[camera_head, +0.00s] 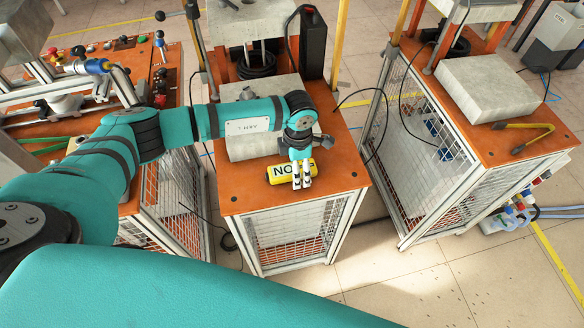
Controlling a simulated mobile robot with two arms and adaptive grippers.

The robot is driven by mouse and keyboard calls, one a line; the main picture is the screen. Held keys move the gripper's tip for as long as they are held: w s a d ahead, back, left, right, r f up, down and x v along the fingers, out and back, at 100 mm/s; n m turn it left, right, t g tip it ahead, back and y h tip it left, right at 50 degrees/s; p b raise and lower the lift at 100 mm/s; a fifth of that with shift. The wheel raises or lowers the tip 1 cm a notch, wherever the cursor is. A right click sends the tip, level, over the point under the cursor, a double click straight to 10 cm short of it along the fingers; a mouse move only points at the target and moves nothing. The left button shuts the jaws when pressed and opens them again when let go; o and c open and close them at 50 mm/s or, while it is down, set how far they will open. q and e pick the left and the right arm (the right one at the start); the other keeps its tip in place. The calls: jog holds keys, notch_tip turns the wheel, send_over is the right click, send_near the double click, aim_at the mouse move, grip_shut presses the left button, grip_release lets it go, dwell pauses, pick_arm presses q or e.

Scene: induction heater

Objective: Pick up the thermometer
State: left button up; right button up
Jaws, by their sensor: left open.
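A yellow block-like object (279,172) with a white label and black letters "NO" lies near the front edge of the middle orange-topped cart. I cannot tell for certain that it is the thermometer. My left gripper (302,186) points down right at this object, with its pale fingertips in front of its right part. The gripper is open. Its fingers hide the rest of the lettering, and I cannot tell whether they touch the object. My right gripper is not in view.
The middle cart's orange top (245,200) is bare at the front. A grey block (240,148) and a black upright case (313,45) stand behind. The right cart carries another grey block (490,88) and a yellow-and-black tool (530,126). The left cart holds knobs and levers.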

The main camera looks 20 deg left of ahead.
pick_arm(q)
jog(key=shift+c, duration=0.3)
jog(key=c, duration=1.3)
